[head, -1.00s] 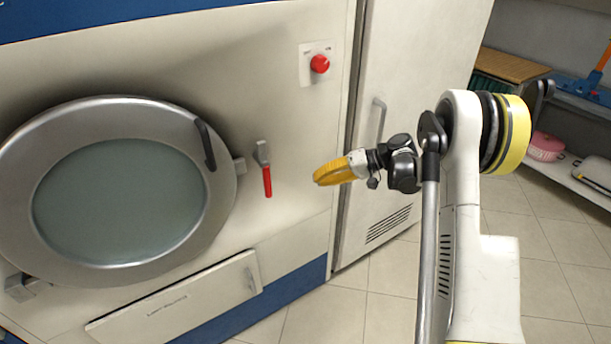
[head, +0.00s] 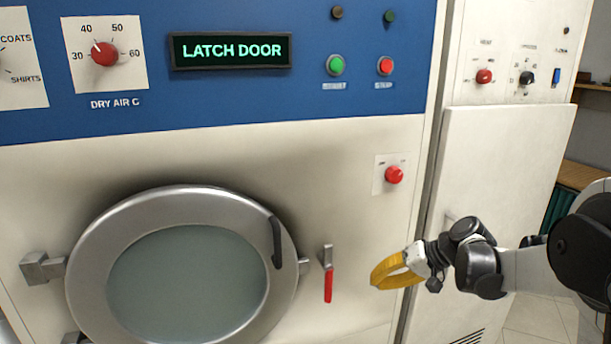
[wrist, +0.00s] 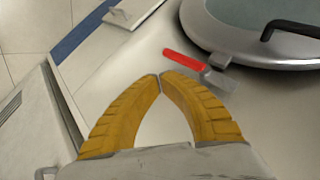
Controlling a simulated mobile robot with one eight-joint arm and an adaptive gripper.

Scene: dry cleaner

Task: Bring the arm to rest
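My gripper (head: 377,279) is at the end of my arm, which reaches in from the right in the head view. Its yellow curved fingers meet at the tips in the wrist view (wrist: 160,78), with only an empty gap between them. It hangs in front of the machine's cream front panel, to the right of the red-handled latch lever (head: 328,277), apart from it. The lever points down and also shows beyond the fingertips in the wrist view (wrist: 184,62). The round metal door (head: 88,265) lies flat against the machine front.
The display (head: 232,51) reads "LATCH DOOR". A red knob (head: 394,175) is above my gripper. A tall cream cabinet (head: 500,150) stands behind my arm. A lower panel (wrist: 133,12) with a handle shows in the wrist view. Some floor is clear at the right.

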